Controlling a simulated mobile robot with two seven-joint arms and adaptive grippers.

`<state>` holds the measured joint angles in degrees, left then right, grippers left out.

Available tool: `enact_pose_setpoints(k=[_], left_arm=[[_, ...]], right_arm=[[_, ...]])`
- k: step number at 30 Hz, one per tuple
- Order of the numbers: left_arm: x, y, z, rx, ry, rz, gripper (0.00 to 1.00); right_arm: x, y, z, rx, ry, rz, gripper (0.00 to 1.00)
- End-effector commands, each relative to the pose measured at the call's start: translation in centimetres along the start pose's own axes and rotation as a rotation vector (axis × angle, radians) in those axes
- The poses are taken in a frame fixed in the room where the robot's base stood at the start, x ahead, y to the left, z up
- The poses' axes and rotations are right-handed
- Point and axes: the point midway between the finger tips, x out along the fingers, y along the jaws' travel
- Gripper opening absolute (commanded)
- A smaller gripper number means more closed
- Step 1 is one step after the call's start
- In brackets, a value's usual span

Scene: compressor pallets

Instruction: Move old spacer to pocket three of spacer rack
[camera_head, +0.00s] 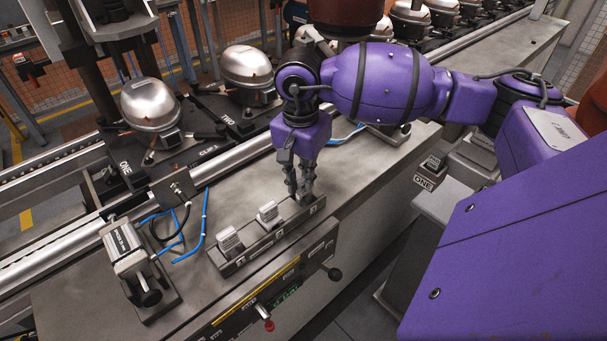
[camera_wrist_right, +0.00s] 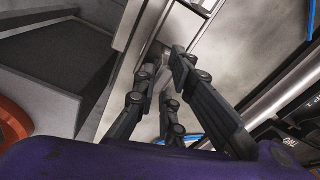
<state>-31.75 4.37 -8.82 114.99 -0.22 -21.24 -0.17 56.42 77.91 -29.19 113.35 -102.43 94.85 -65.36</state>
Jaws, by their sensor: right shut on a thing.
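The spacer rack (camera_head: 255,248) is a dark grey bar on the bench top. Two pale, ribbed spacers stand in it: one in the left pocket (camera_head: 229,240) and one in the middle pocket (camera_head: 268,213). My right gripper (camera_head: 303,198) points down at the rack's right end pocket. It is shut on the old spacer, which its fingers mostly hide in the head view. In the right wrist view the fingers (camera_wrist_right: 165,85) close around a grey piece; how deep it sits in the pocket I cannot tell. My left gripper is out of view.
Silver compressors (camera_head: 152,104) on dark pallets stand along the conveyor behind the bench. A box-shaped device (camera_head: 127,250) stands at the bench's left, with blue hoses nearby. Bench top left of the rack is mostly clear.

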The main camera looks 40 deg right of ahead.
Motion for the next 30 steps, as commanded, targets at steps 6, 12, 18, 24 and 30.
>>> enact_pose_setpoints(k=[6,12,18,24,30], left_arm=[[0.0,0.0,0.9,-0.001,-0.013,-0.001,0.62],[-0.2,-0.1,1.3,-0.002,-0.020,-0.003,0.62],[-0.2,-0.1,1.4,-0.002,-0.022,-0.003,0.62],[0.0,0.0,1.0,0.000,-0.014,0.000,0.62],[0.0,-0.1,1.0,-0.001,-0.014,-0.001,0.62]], right_arm=[[0.6,0.0,0.0,0.000,0.000,0.000,0.00],[0.6,0.0,0.0,0.000,0.001,-0.001,0.27],[0.6,0.0,0.0,0.000,0.000,-0.001,0.32],[0.3,0.0,0.0,0.000,0.000,-0.001,0.32],[-2.8,-0.1,0.0,0.000,0.002,-0.005,0.32]])
